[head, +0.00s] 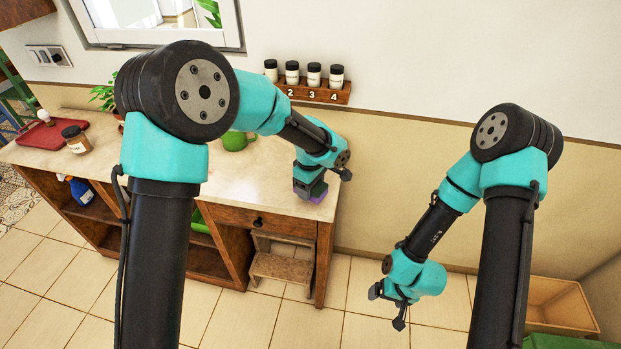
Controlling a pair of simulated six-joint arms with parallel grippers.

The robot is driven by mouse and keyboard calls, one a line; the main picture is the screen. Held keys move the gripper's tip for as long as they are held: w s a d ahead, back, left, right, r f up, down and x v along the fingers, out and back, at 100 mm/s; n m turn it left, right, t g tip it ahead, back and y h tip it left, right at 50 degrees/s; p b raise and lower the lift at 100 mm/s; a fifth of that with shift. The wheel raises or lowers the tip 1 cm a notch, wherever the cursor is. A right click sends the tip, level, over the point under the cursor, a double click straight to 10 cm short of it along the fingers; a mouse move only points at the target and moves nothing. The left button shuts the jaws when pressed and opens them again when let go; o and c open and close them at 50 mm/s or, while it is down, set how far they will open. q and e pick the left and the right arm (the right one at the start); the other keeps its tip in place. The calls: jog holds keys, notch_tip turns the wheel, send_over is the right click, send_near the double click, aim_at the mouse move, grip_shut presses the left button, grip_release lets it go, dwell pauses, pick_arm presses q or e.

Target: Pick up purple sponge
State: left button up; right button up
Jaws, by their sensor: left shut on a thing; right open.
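The purple sponge (319,195) is at the right end of the countertop (262,187). Only a small part of it shows under my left gripper (310,190). My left gripper points down at the counter and is shut on the sponge. I cannot tell whether the sponge touches the counter or is slightly above it. My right gripper (387,307) is open and empty, low over the tiled floor at the right, away from the counter.
A green mug (236,141) stands on the counter behind my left arm. A wall rack (318,92) holds several jars. A wooden step stool (282,265) is under the counter, and a crate (563,300) is at the lower right.

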pick_arm(q)
jog(key=s+r, duration=0.1)
jog(key=s, duration=0.9)
jog(key=shift+s, duration=0.35)
